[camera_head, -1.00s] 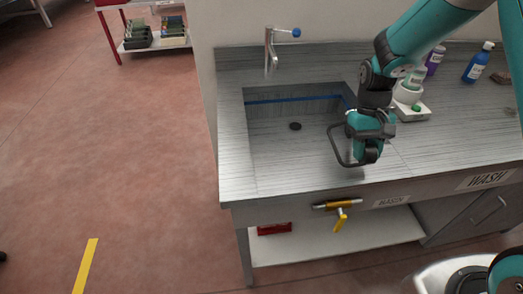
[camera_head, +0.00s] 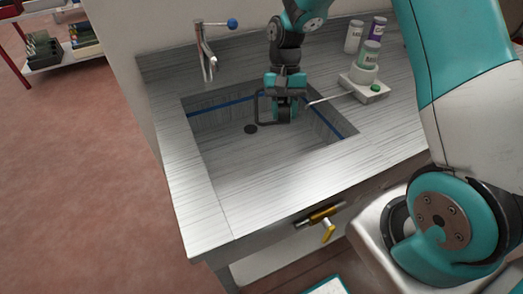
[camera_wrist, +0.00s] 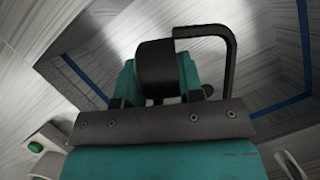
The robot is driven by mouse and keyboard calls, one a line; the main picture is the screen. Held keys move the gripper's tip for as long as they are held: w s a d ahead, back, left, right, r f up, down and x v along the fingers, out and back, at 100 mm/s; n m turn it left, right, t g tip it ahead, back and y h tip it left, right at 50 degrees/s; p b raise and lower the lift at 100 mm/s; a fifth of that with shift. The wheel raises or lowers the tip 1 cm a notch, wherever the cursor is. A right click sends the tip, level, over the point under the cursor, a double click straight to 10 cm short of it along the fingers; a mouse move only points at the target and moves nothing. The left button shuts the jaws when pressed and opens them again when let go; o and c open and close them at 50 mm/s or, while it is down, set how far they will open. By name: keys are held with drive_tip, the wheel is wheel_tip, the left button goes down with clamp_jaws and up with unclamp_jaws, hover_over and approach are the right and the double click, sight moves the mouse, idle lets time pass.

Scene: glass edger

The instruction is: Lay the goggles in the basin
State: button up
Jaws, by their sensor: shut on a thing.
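My gripper (camera_head: 284,110) is over the back right part of the sink basin (camera_head: 238,158), pointing down. It is shut on the goggles (camera_head: 258,110), which show as a dark looped frame on its left side. Much of the goggles is hidden behind the gripper. The basin is grey, rectangular and streaked, with a blue line around its walls and a dark drain. I cannot tell whether the goggles touch its floor.
A tap (camera_head: 205,55) with a blue knob stands behind the basin. A white device (camera_head: 364,88) with a green button stands to the right, with bottles (camera_head: 377,28) near it. A thin pale rod (camera_head: 328,99) reaches toward my gripper. The basin's front half is clear.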

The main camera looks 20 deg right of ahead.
drive_tip(key=w+a+r+m+t+y+b, duration=0.1)
drive_tip(key=a+m+t+y+b, duration=0.25)
drive_tip(key=a+m+b, duration=0.65)
drive_tip(key=m, duration=0.3)
approach(248, 172)
drive_tip(key=shift+t+h, duration=0.35)
drive_tip(key=shift+h, duration=0.1)
drive_tip(key=x, duration=0.6)
drive_tip(key=shift+s+a, duration=0.25)
drive_tip(key=shift+a, duration=0.1)
drive_tip(key=shift+f, duration=0.15)
drive_tip(key=o, duration=0.9)
drive_tip(key=shift+o, duration=0.2)
